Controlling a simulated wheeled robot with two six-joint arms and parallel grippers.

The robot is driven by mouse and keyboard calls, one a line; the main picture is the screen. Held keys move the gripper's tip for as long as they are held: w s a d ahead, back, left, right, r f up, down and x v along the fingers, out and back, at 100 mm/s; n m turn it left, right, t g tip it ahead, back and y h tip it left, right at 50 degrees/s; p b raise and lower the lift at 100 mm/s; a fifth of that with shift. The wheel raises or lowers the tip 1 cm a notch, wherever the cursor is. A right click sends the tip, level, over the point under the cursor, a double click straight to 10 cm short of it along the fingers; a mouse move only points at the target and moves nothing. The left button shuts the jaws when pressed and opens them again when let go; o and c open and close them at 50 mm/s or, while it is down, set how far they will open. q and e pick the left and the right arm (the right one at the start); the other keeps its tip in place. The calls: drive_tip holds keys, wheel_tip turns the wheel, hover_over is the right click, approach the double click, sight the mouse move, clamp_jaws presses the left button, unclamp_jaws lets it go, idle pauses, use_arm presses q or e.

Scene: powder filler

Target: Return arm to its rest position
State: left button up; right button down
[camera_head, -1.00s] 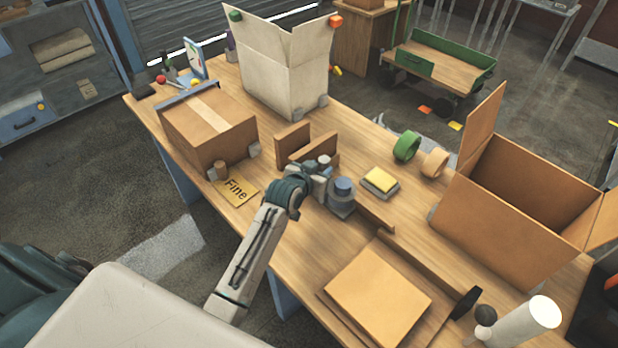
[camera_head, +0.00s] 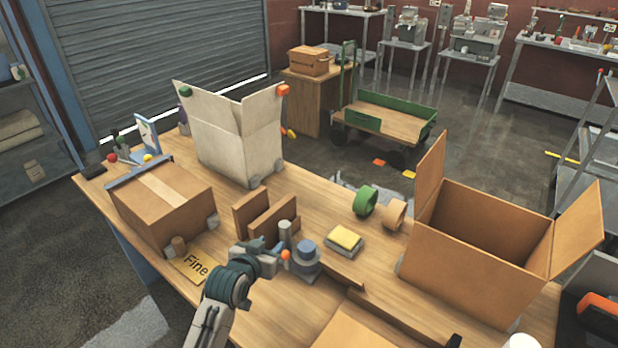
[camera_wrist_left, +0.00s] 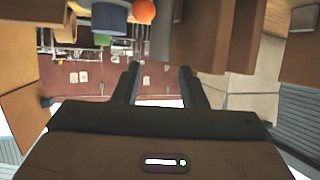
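My left gripper (camera_head: 268,250) reaches in from below over the workbench (camera_head: 232,206), left of a grey device with a blue round top (camera_head: 306,248). An orange ball (camera_head: 286,255) and a grey cylinder (camera_head: 285,232) show close beside the gripper. In the left wrist view, the two fingers of the left gripper (camera_wrist_left: 159,70) stand apart with nothing between them. The orange ball (camera_wrist_left: 144,11) shows beyond them at the top. My right gripper is out of view.
A closed carton (camera_head: 160,211) and a "Fine" card (camera_head: 196,267) are at the left. Upright brown boards (camera_head: 272,221) stand just behind the gripper. A white open box (camera_head: 240,135), tape rolls (camera_head: 366,200), a yellow-topped block (camera_head: 345,239) and an open carton (camera_head: 465,265) surround it.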

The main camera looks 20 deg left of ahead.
use_arm(q)
drive_tip(key=s+f+g, duration=0.1)
drive_tip(key=s+f, duration=0.1)
drive_tip(key=s, duration=0.3)
drive_tip(key=s+f+g, duration=0.2)
drive_tip(key=s, duration=0.2)
drive_tip(key=s+a+f+g, duration=0.1)
drive_tip(key=s+f, duration=0.1)
drive_tip(key=s, duration=0.3)
drive_tip(key=shift+s+g+y, duration=0.3)
drive_tip(key=shift+y, duration=0.1)
drive_tip(key=s+a+f+g+y, duration=0.1)
drive_tip(key=s+g, duration=0.4)
drive_tip(key=s, duration=1.3)
drive_tip(key=a+f+g, duration=0.1)
drive_tip(key=a+f, duration=0.2)
drive_tip(key=f, duration=2.7)
drive_tip(key=s+a+f+g+b, duration=0.1)
drive_tip(key=s+f, duration=1.6)
drive_tip(key=f, duration=0.3)
drive_tip(key=shift+a+f+n+g+b, duration=0.2)
drive_tip(key=shift+f+n+g+b, duration=0.1)
drive_tip(key=shift+s, duration=0.1)
